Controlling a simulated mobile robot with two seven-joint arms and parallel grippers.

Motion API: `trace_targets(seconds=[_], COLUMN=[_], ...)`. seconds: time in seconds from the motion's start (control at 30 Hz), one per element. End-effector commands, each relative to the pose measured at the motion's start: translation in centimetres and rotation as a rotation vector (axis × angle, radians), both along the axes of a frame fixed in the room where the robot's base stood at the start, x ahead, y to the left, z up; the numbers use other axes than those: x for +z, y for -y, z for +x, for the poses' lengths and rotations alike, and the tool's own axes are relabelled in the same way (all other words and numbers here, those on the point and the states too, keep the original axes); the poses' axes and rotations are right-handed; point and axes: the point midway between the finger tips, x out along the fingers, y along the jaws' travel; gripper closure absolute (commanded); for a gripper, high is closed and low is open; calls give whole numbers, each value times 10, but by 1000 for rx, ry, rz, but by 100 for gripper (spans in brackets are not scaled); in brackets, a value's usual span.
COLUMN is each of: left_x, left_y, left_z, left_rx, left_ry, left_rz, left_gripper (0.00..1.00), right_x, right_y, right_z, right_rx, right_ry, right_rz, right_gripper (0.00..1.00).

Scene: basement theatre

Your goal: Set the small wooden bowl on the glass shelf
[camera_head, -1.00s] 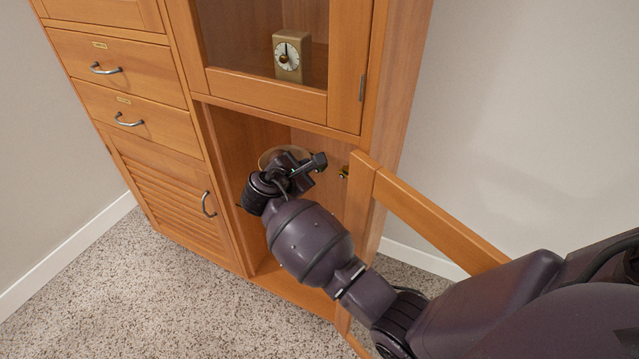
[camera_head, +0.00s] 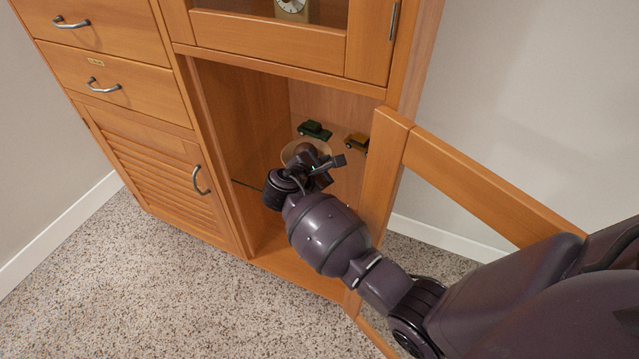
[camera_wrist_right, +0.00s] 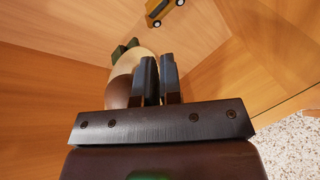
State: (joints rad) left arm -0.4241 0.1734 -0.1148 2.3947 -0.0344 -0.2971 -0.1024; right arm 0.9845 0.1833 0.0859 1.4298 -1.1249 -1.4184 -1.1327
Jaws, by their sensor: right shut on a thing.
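The small wooden bowl (camera_head: 290,151) shows as a pale tan round rim with a darker brown inside, partly hidden by my right gripper (camera_head: 318,166). It also shows in the wrist view (camera_wrist_right: 139,66), left of and partly behind the fingers. My right gripper, also in the wrist view (camera_wrist_right: 158,72), is shut on the bowl's near edge inside the open cabinet compartment. The glass shelf (camera_head: 247,185) shows only as a thin dark front edge at left. I cannot tell whether the bowl touches the shelf. My left gripper is not in view.
A green toy car (camera_head: 315,130) stands behind the bowl, and a yellow toy car (camera_head: 357,143) stands to its right. The open cabinet door (camera_head: 490,182) juts out right, beside my arm. Above is a glazed compartment with a clock (camera_head: 292,9). Some shelf room shows left of the bowl.

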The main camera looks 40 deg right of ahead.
Motion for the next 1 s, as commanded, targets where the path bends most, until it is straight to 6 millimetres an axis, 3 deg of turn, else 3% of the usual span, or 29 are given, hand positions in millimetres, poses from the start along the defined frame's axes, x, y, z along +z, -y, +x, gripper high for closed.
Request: trace_targets(seconds=[0.03, 0.27, 0.5, 0.97, 1.0], left_x=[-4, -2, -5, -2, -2], left_y=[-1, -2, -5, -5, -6], left_z=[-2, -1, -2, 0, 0], left_rx=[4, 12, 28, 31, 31], left_ry=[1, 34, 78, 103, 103], left_rz=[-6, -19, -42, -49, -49], left_gripper=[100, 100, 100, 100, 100], right_x=[-13, -24, -59, -62, -63], right_y=[0, 0, 0, 0, 0], right_z=[-1, 0, -1, 1, 1], right_rx=[0, 2, 1, 1, 1], right_ry=[-5, 1, -5, 4, 2], right_rz=[-1, -1, 0, 0, 1], right_gripper=[100, 100, 100, 100, 93])
